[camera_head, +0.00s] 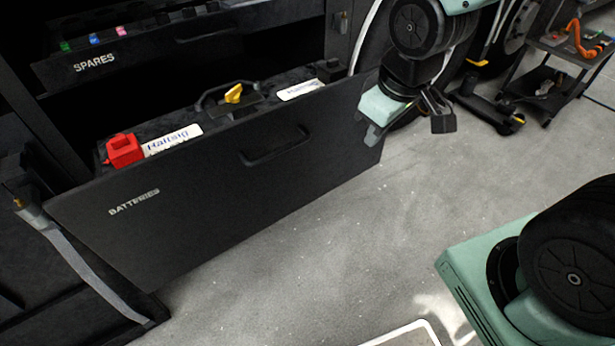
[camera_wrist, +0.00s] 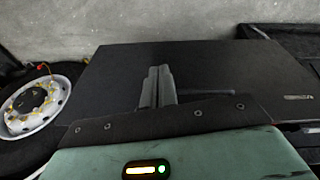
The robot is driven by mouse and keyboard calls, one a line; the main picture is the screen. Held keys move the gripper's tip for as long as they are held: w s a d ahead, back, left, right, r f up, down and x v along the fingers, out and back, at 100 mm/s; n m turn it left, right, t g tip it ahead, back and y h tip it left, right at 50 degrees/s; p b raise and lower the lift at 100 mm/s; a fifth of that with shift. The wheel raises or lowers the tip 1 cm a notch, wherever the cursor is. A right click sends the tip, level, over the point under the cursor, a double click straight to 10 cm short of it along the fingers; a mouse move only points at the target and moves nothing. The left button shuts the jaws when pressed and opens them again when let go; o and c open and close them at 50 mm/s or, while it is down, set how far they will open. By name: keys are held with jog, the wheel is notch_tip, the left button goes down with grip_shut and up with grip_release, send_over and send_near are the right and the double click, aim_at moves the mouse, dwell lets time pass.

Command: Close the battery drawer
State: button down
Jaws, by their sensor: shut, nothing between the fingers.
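The battery drawer (camera_head: 225,205), dark with a "BATTERIES" label, stands pulled out of the cabinet.
The spares drawer (camera_head: 95,65) above is also partly out. A tool cart (camera_head: 565,60) with an orange item stands at the back right. The grey floor (camera_head: 330,250) before the drawer is clear.

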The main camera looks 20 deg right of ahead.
jog(key=w+d+f+n+t+b, duration=0.2)
jog(key=w+d+f+n+b, duration=0.25)
jog(key=w+d+f, duration=0.4)
jog(key=n+t+y, duration=0.4)
jog(key=n+y, duration=1.1)
jog(key=n, duration=0.6)
send_near(285, 159)
jog(key=s+a, duration=0.1)
jog(key=a, duration=0.2)
jog(key=w, duration=0.1)
jog(key=a, duration=0.1)
jog(key=w, duration=0.1)
jog(key=shift+w+a+f+m, duration=0.2)
jog(key=shift+w+a+m, duration=0.1)
jog(key=shift+w, duration=0.1)
jog(key=shift+w+a, duration=0.2)
jog(key=shift+w, duration=0.4)
